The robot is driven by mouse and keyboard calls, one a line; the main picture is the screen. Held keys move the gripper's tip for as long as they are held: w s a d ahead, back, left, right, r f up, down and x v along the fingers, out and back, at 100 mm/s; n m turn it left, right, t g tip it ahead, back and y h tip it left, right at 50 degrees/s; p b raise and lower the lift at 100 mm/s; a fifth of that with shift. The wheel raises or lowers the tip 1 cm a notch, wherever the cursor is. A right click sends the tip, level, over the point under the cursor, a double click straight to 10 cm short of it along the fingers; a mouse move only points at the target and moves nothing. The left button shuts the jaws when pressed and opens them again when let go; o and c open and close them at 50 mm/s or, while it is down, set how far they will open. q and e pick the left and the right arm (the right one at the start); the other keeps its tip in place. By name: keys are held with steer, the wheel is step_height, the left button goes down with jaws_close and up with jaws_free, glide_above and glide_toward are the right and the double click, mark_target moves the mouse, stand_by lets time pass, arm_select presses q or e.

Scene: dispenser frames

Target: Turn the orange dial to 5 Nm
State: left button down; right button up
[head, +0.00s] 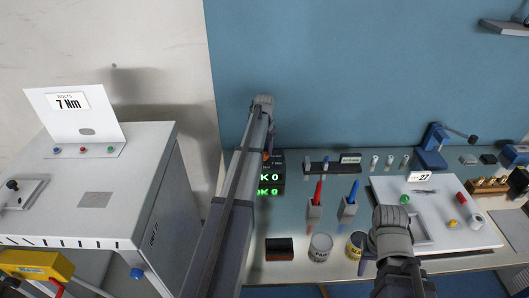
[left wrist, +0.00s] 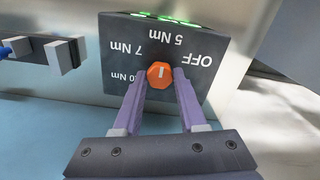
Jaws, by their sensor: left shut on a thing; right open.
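The orange dial (left wrist: 160,74) sits on the face of a dark box (left wrist: 205,85), with OFF, 5 Nm, 7 Nm and 10 Nm printed around it, upside down in the left wrist view. Its short white mark runs roughly up-down, toward the 5 Nm label (left wrist: 165,34) above it. My left gripper (left wrist: 160,80) is shut on the dial, one purple finger on each side. In the head view my left arm partly hides the box (head: 279,162) and its green digits. My right gripper (head: 366,262) is open, over the front of the bench, its fingers mostly hidden.
A sign reading 7 Nm (head: 70,103) stands on the grey cabinet (head: 130,165) at left. Red (head: 317,195) and blue (head: 353,193) tools in holders and cans (head: 320,247) stand right of the box. A white board (head: 450,235) with small parts lies further right.

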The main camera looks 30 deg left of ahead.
mark_target(264, 154)
stand_by(0.4)
arm_select(q)
steer(key=shift+c, duration=2.3)
jaws_free()
steer(key=shift+r, duration=0.2)
step_height(264, 154, up, 8)
steer(key=p, duration=0.8)
steer(key=shift+f, duration=0.3)
